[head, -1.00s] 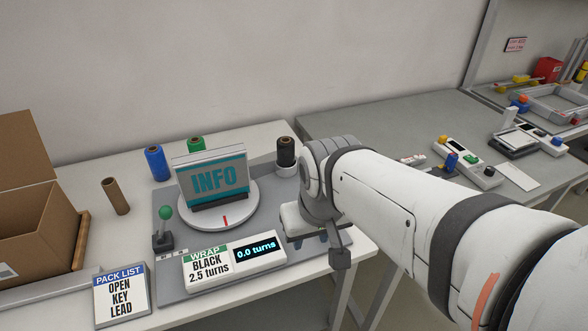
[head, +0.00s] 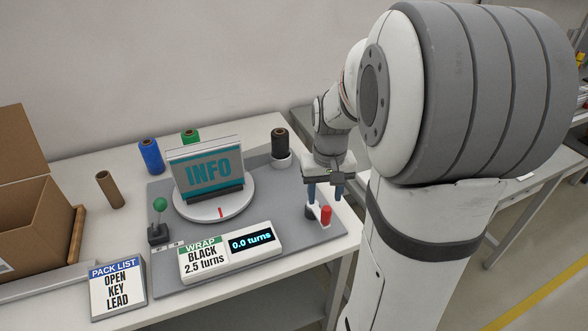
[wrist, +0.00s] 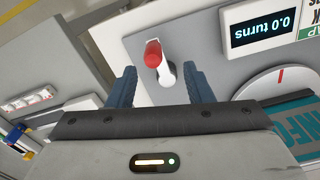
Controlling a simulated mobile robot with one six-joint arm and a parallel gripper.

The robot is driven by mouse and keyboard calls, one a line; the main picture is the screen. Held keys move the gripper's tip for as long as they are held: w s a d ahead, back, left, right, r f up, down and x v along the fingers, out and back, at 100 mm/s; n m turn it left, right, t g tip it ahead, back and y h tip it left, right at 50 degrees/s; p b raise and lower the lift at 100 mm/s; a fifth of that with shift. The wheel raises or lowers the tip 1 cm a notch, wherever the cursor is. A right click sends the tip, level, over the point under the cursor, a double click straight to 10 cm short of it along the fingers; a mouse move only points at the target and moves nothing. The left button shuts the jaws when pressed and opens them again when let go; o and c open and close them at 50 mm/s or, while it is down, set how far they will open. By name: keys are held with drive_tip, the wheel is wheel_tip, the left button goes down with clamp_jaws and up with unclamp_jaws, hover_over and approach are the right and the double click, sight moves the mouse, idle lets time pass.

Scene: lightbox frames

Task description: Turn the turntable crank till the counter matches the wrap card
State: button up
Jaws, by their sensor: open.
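The turntable (head: 185,213) is a white disc with a red mark, carrying a grey frame with an INFO panel (head: 208,170). The wrap card (head: 203,262) reads BLACK, 2.5 turns. The counter (head: 251,241) reads 0.0 turns, and also shows in the wrist view (wrist: 263,29). The crank (head: 326,215) has a red knob and white arm at the mat's right side. It also shows in the wrist view (wrist: 153,54), beyond and between my fingers. My gripper (head: 320,197) is open and empty, pointing down close to the crank; the exact gap is unclear. It also shows in the wrist view (wrist: 158,82).
A black roll (head: 280,144) stands at the mat's back right. Blue (head: 151,157) and green (head: 190,136) rolls stand behind the turntable. A green-knobbed lever (head: 159,207) is at left. An open carton (head: 33,215) and pack list (head: 117,287) stand further left.

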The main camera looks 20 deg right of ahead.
sight(327, 208)
drive_tip(key=shift+w+d+f, duration=0.3)
drive_tip(key=shift+d+f, duration=0.15)
drive_tip(key=shift+d, duration=0.05)
drive_tip(key=shift+d+f, duration=0.15)
drive_tip(key=shift+f, duration=0.1)
wheel_tip(327, 208, down, 7)
drive_tip(key=shift+f, duration=0.2)
drive_tip(key=shift+c, duration=0.5)
clamp_jaws()
